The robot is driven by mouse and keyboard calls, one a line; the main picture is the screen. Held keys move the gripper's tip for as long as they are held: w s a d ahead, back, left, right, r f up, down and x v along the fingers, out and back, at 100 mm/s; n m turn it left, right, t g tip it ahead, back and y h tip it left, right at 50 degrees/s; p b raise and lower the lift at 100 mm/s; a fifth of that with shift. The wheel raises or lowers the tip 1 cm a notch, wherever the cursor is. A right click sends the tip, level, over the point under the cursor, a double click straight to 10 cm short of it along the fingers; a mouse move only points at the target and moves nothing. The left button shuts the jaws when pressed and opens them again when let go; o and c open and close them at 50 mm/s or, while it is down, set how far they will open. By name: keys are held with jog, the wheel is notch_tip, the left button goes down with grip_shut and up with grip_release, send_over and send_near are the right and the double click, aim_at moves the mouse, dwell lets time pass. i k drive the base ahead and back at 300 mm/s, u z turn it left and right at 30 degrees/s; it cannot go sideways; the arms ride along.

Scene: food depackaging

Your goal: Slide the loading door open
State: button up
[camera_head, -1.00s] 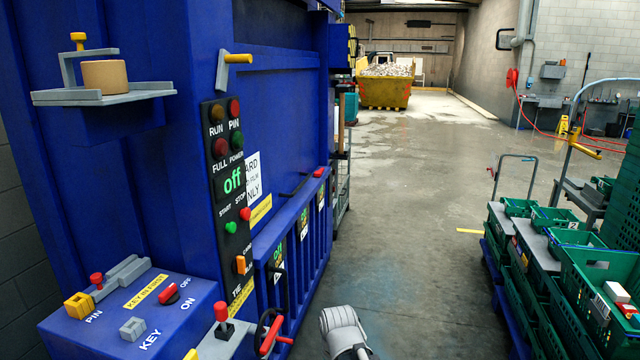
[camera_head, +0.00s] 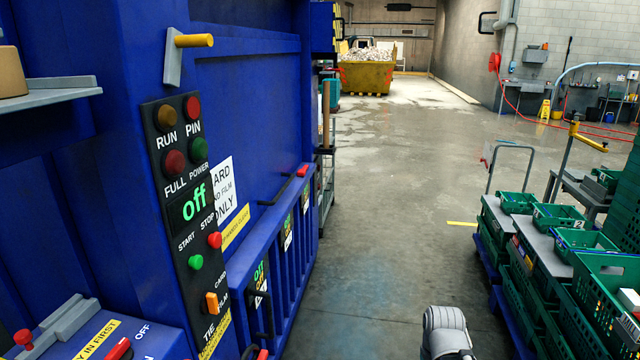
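The blue baler machine (camera_head: 130,40) fills the left side. A lever with a yellow grip (camera_head: 193,41) sticks out at its upper front corner. Below is a blue ribbed front panel (camera_head: 296,255) with a black vertical bar handle (camera_head: 266,312) near its left end and a black rod with a red end (camera_head: 287,187) along its top. I cannot tell for certain which panel is the loading door; no open gap shows. A grey rounded part of my arm (camera_head: 445,330) shows at the bottom, apart from the machine. My gripper's fingers are not in view.
A button panel (camera_head: 188,230) on the machine reads "off". A control box (camera_head: 110,335) and a grey shelf (camera_head: 50,90) stick out at left. Stacked green crates (camera_head: 600,270) and a trolley stand at right. The floor (camera_head: 390,220) between is clear. A yellow skip (camera_head: 365,78) stands far back.

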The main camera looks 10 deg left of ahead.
aim_at(249, 81)
jog(key=z, duration=0.2)
jog(key=i, duration=1.45)
jog(key=u, duration=0.75)
jog(key=i, duration=0.5)
jog(key=u, duration=0.5)
jog(key=k, duration=0.9)
jog(key=u, duration=0.15)
jog(key=i, duration=0.3)
jog(key=z, duration=0.05)
